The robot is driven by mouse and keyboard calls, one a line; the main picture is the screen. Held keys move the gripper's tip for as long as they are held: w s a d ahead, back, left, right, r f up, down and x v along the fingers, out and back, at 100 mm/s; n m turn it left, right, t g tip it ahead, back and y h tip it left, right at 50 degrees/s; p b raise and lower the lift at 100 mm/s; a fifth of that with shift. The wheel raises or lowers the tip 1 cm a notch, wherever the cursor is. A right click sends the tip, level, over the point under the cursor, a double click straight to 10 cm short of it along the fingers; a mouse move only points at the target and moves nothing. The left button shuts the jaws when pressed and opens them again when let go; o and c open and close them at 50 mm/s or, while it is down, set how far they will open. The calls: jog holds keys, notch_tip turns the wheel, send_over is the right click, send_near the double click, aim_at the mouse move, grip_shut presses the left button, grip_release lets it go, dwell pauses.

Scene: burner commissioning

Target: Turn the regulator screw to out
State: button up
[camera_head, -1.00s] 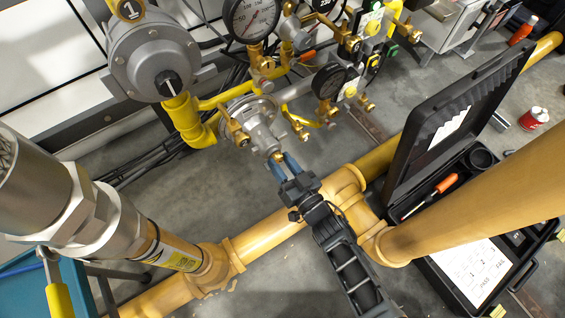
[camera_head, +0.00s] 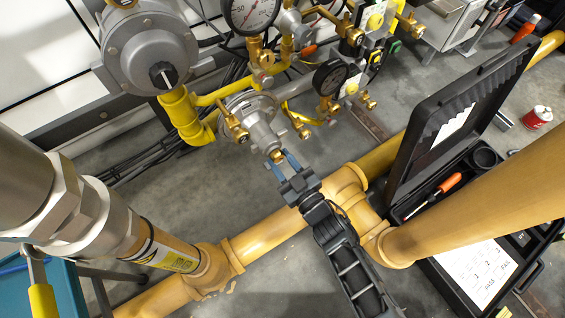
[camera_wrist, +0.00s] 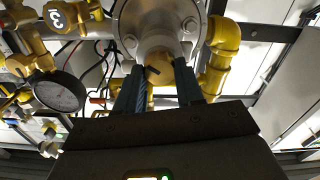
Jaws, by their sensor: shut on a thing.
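The regulator (camera_head: 258,122) is a small grey round body with brass fittings on the yellow pipework, in the upper middle of the head view. Its brass screw (camera_head: 276,156) sticks out at the lower end. My gripper (camera_head: 280,163) reaches up to it from below with its blue-grey fingers, shut on the screw. In the wrist view the brass screw (camera_wrist: 159,68) shows between the two fingers, under the grey regulator body (camera_wrist: 158,22). A dark slot or mark shows on the screw. How far it is turned cannot be told.
A larger grey regulator (camera_head: 150,48) with a black knob is at the upper left. Pressure gauges (camera_head: 330,78) and brass valves stand close to the right. A thick yellow pipe (camera_head: 265,232) runs under my arm. An open black case (camera_head: 455,105) lies at the right.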

jog(key=n+b, duration=0.2)
jog(key=n, duration=0.4)
jog(key=shift+f, duration=0.15)
jog(key=n+b, duration=0.1)
jog(key=n, duration=0.4)
jog(key=shift+a+n, duration=0.1)
jog(key=shift+n, duration=0.3)
jog(key=n, duration=1.2)
jog(key=shift+f+n, duration=0.1)
jog(key=shift+n, duration=0.3)
jog(key=o, duration=1.1)
jog(key=shift+c, duration=0.2)
jog(key=p+v, duration=0.2)
jog(key=v, duration=0.5)
jog(key=shift+s+d, duration=0.25)
jog(key=shift+s, duration=0.1)
